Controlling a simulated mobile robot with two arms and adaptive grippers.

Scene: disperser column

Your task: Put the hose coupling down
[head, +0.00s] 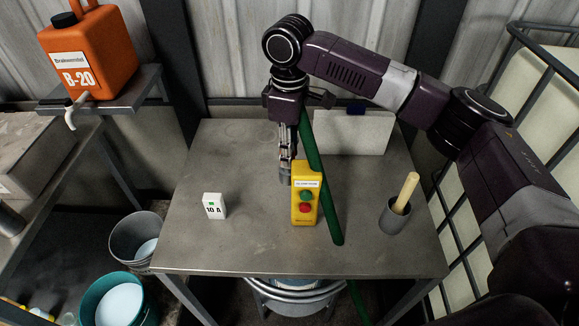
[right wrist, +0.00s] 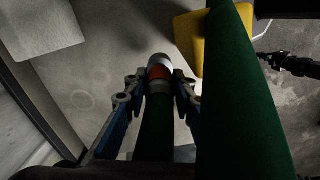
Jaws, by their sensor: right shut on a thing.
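My right gripper (head: 286,160) points down over the metal table (head: 250,245), just behind and left of the yellow button box. In the right wrist view its two blue-and-grey fingers (right wrist: 160,100) are shut on the end of the green hose, around the hose coupling (right wrist: 159,68). The coupling has a silver tip and a red band and sticks out past the fingers. I cannot tell whether it touches the table. My left gripper does not show.
The yellow button box (head: 305,210) stands close to the gripper. A white "10 A" block (head: 214,207) is left, a grey cup (head: 394,217) with a wooden handle right, a pale panel (head: 355,135) behind. Buckets (head: 137,238) stand left on the floor. The left tabletop is mostly clear.

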